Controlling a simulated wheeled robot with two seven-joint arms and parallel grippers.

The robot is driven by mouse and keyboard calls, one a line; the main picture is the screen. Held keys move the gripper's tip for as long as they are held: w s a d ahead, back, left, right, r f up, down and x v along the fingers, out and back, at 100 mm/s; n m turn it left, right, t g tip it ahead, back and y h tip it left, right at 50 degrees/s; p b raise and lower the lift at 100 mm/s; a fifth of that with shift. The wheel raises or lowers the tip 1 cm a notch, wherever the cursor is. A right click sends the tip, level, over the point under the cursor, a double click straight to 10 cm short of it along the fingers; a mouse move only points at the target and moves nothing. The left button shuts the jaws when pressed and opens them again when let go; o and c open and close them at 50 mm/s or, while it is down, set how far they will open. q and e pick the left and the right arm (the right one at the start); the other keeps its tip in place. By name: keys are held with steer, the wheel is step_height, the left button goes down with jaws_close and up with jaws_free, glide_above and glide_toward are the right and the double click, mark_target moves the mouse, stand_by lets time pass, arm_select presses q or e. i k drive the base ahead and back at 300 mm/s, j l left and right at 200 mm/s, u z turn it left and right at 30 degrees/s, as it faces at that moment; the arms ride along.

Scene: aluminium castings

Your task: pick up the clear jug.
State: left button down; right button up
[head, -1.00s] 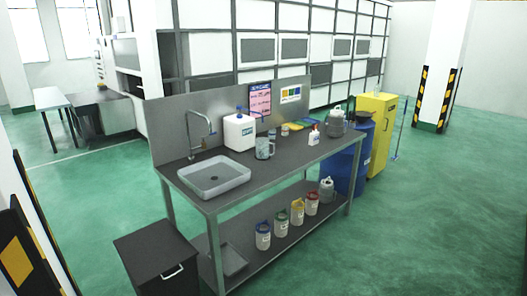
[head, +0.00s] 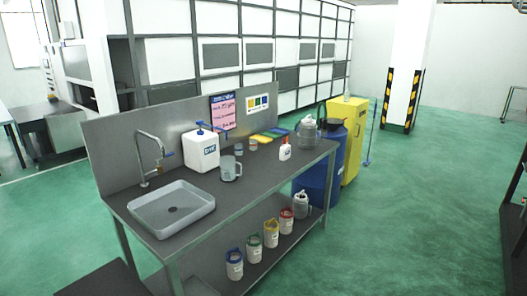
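A clear jug (head: 230,168) with a handle on its right side stands upright on the grey bench top (head: 262,178). It is just right of a white canister with a blue pump (head: 201,150). Another greyish see-through jug with a lid (head: 307,132) stands at the bench's far right end. A similar small jug (head: 300,206) is on the lower shelf. Neither of my grippers shows in the head view.
A white bottle with a red cap (head: 285,150) stands right of the clear jug. Several lidded containers, one with a green lid (head: 254,249), line the lower shelf. A blue drum (head: 318,180) and yellow cabinet (head: 352,140) stand beyond.

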mark_target(227, 164)
steer(key=i+l+z, duration=0.1)
steer(key=i+z, duration=0.2)
steer(key=i, duration=0.3)
steer(key=i+z, duration=0.25)
steer(key=i, duration=0.4)
steer(key=i+j+z, duration=0.3)
steer(key=i, duration=0.3)
steer(key=i+l+u, duration=0.15)
steer(key=i, duration=0.35)
steer(key=i+l+u, duration=0.2)
steer(key=i, duration=0.25)
steer(key=i+u, duration=0.2)
steer(key=u, duration=0.25)
steer(key=i+u, duration=0.2)
steer(key=u, duration=0.3)
steer(key=i+u, duration=0.15)
steer(key=u, duration=0.3)
steer(key=i+u, duration=0.2)
steer(key=u, duration=0.2)
steer(key=i+l+u, duration=0.2)
steer(key=u, duration=0.2)
